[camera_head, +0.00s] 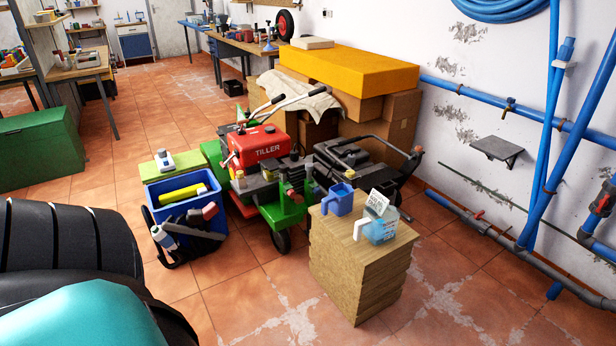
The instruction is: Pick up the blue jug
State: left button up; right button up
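A small blue jug (338,199) stands upright on top of a square wooden block stack (365,268), at its back left part. Its handle side faces left. Beside it, to the right and nearer, stands a translucent light-blue container (382,227) with a white handle and a white label with print too small to read. Neither of my grippers shows in the head view.
A red and green tiller (262,150) stands close behind and left of the stack. A blue crate (185,205) holds items further left. Blue pipes (545,160) run along the right wall. Tiled floor is clear in front. A large dark ribbed shape fills the lower left.

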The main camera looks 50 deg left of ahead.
aim_at(340, 201)
jog(key=u, duration=1.35)
